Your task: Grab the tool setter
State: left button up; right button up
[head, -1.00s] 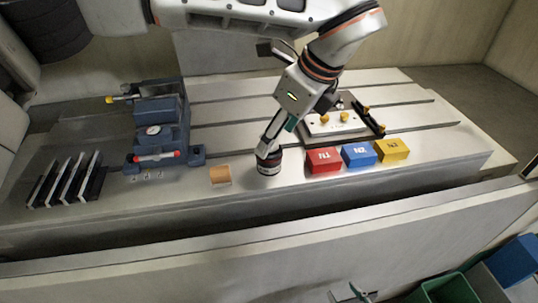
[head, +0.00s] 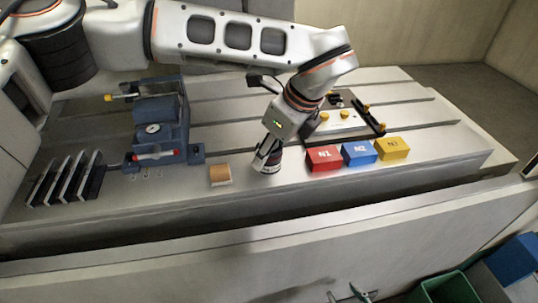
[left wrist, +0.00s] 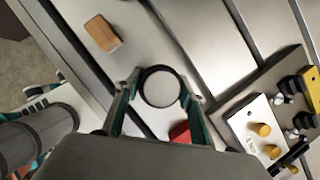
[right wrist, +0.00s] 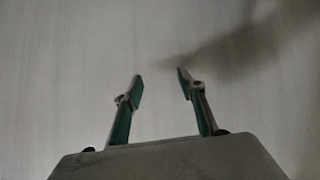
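The tool setter (head: 266,164) is a short dark cylinder with a pale label band, near the front edge of the metal table. It leans with my left gripper (head: 268,150); I cannot tell if its base is clear of the table. In the left wrist view the tool setter (left wrist: 160,89) shows a round pale top in a dark ring, with a finger of my left gripper (left wrist: 160,94) against each side. My right gripper (right wrist: 157,78) is open and empty, facing a plain grey surface. It shows small at the bottom of the head view (head: 346,293).
A wooden block (head: 220,175) lies left of the tool setter. Red (head: 324,158), blue (head: 360,154) and yellow (head: 393,148) blocks stand to its right. A fixture plate (head: 338,121) is behind them. A blue vise (head: 158,130) and a rack of dark plates (head: 66,178) are left.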

pick_arm(q)
grip_shut()
jog(key=shift+r, duration=0.15)
